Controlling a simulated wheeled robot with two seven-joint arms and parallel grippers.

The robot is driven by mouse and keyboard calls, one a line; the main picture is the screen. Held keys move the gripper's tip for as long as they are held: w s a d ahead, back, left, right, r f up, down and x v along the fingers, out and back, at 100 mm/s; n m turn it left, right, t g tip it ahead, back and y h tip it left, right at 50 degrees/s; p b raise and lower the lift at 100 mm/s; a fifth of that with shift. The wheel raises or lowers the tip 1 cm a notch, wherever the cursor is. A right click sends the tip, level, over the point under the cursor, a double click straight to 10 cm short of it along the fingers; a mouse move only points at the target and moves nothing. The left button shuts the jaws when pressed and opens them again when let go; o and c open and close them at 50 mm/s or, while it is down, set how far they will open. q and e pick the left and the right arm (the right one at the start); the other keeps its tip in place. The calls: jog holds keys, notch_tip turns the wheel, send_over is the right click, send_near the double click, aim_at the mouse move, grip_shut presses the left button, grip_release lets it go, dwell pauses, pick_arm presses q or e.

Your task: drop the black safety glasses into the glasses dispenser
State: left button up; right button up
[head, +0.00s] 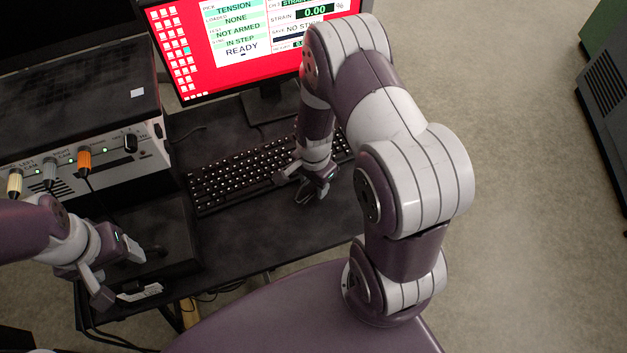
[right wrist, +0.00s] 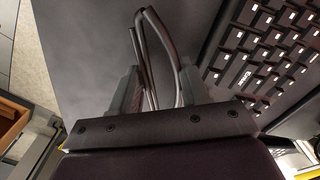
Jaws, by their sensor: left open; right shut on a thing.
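My right gripper (head: 318,180) is low over the desk, just in front of the keyboard. In the right wrist view its two fingers (right wrist: 157,95) are shut on the black safety glasses (right wrist: 149,60), which show as thin, dark curved pieces between and beyond the fingers. In the head view the glasses are dark and hard to tell from the gripper. My left gripper (head: 116,274) is open and empty at the lower left, near the desk's front edge. I cannot make out the glasses dispenser in either view.
The keyboard (head: 235,175) lies before the red-screened monitor (head: 230,50). A grey instrument box (head: 95,165) with cables and knobs stands at the left. Bare desk (head: 240,235) lies in front of the keyboard. A green and grey cabinet (head: 605,85) stands at the far right.

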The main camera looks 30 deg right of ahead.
jog(key=shift+s, duration=0.1)
jog(key=shift+f, duration=0.2)
jog(key=o, duration=0.8)
jog(key=shift+c, duration=0.2)
jog(key=shift+r, duration=0.15)
